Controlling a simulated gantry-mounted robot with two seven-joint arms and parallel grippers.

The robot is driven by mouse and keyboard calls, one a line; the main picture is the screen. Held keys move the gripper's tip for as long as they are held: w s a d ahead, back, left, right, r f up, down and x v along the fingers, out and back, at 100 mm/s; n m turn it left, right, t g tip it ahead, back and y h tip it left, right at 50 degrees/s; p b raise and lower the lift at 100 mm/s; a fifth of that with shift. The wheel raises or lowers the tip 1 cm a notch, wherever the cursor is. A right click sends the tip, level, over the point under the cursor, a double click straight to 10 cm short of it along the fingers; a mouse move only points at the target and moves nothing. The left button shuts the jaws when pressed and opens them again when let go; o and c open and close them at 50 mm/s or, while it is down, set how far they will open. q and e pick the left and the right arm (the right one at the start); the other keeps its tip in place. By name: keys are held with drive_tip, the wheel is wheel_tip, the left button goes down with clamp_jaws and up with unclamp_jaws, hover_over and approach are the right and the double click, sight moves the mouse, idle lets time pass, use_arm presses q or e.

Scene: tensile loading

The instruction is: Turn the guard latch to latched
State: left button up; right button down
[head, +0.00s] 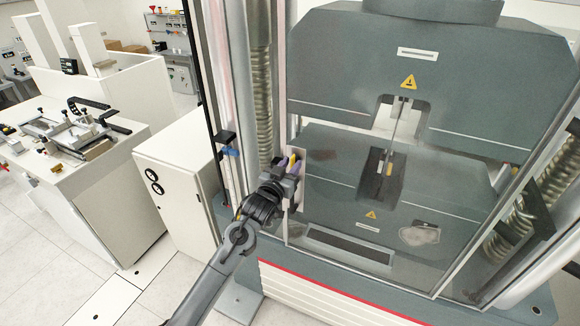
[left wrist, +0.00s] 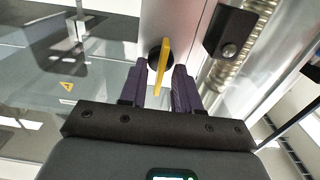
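The guard latch is a yellow handle (left wrist: 163,62) on a round black base, fixed to a light metal post of the testing machine. In the left wrist view it stands nearly upright, tilted slightly. It also shows small in the head view (head: 293,157). My left gripper (left wrist: 160,76) is open, with one purple finger on each side of the handle's lower part. Gaps show between handle and fingers, so I see no contact. In the head view my left gripper (head: 291,167) is at the post, partly covering the latch. My right gripper is not in view.
A transparent guard encloses the grey test heads (head: 440,75) right of the post. A black bracket (left wrist: 229,33) sits close to the latch's right in the left wrist view. A coiled column (head: 261,100) stands left of the post. A white cabinet (head: 185,195) is further left.

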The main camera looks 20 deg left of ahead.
use_arm(q)
drive_tip(key=shift+c, duration=0.3)
clamp_jaws()
